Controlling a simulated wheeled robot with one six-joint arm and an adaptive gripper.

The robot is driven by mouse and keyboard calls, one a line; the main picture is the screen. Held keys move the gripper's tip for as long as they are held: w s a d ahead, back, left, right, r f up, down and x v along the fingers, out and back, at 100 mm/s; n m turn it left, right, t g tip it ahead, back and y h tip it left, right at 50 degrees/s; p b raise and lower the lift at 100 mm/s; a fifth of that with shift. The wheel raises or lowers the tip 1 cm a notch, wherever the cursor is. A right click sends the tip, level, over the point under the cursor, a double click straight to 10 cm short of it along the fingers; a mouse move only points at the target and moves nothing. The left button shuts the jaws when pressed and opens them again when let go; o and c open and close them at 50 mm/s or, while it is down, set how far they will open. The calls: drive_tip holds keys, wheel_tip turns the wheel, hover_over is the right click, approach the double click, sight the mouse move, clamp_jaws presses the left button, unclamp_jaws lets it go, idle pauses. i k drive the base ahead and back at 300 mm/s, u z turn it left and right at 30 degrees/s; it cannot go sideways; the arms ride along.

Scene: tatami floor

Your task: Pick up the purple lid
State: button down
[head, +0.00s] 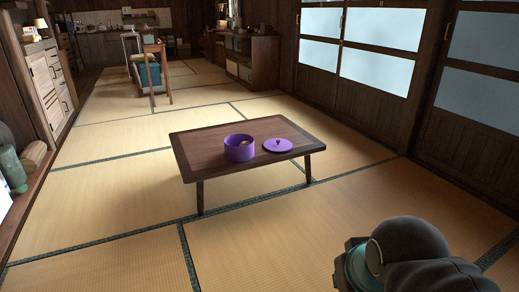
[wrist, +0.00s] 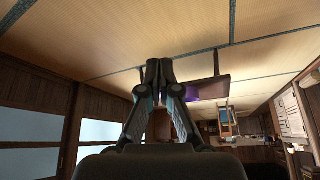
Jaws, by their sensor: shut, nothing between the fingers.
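The purple lid (head: 278,145) lies flat on a low dark wooden table (head: 205,156), with a small dark knob on top. A purple round pot (head: 239,148) stands just left of it, open at the top, with something pale inside. My gripper (wrist: 160,66) is shut and empty in the wrist view, well away from the table. The wrist view is upside down; the table shows behind the fingers, with a purple patch that I cannot identify as pot or lid. In the head view my arm is at the lower right, and the fingertips are not clearly seen.
Tatami floor (head: 110,183) lies open around the table. Sliding doors with pale panes (head: 375,67) run along the right. A wooden drawer cabinet (head: 50,88) stands at the left. A chair (head: 151,72) and another cabinet (head: 250,55) stand farther back.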

sight(274, 145)
drive_tip(key=z, duration=0.1)
drive_tip(key=i, duration=2.9)
drive_tip(key=u, duration=0.25)
